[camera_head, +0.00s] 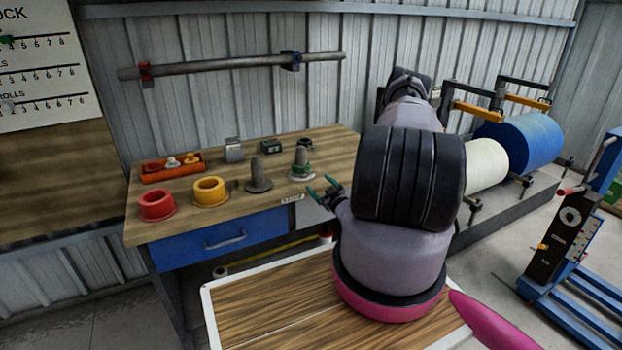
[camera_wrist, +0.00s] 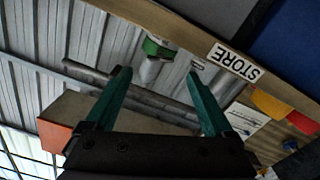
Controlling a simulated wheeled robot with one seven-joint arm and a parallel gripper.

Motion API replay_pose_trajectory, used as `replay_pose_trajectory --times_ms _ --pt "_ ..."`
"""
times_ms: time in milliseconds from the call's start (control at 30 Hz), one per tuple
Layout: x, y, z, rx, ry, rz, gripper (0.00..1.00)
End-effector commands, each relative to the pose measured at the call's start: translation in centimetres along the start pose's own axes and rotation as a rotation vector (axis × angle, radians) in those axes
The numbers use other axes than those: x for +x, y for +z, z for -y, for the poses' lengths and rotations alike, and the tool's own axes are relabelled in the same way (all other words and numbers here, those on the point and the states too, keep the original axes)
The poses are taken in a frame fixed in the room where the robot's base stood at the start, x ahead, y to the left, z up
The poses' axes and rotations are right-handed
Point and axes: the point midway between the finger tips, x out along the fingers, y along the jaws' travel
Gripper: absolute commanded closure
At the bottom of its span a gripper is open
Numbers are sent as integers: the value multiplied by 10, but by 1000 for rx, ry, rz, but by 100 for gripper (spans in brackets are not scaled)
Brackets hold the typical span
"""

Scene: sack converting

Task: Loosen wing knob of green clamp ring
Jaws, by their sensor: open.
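The green clamp ring (camera_head: 301,174) sits around the lower part of a grey post (camera_head: 301,157) near the right front of the workbench. In the wrist view the green ring (camera_wrist: 155,47) shows at the bench edge, beyond my fingertips. Its wing knob is too small to tell apart in either view. My gripper (camera_head: 322,184) is open, with its teal fingers just right of and in front of the ring. In the wrist view my gripper (camera_wrist: 157,73) has nothing between its fingers.
A second grey post (camera_head: 258,175), a yellow ring (camera_head: 210,191), a red ring (camera_head: 157,204) and an orange tray (camera_head: 172,168) stand on the workbench (camera_head: 140,228). A wall bar (camera_head: 220,67) carries red and blue clamps. White and blue rolls (camera_head: 520,142) lie at the right.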

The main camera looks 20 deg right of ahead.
Motion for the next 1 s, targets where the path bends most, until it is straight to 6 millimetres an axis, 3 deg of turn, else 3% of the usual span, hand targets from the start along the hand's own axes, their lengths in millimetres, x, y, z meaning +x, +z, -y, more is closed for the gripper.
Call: replay_pose_trajectory --times_ms 100,300,733,767,967,1000 --pt "25 -1 1 -3 -2 -4 12" --pt "53 -1 0 -2 -1 -3 12" --pt "64 -1 0 0 -1 -1 12" --pt "64 -1 0 0 -1 -1 20" --pt "64 -1 0 -1 -1 -1 97" --pt "64 -1 0 -1 -1 -1 99"
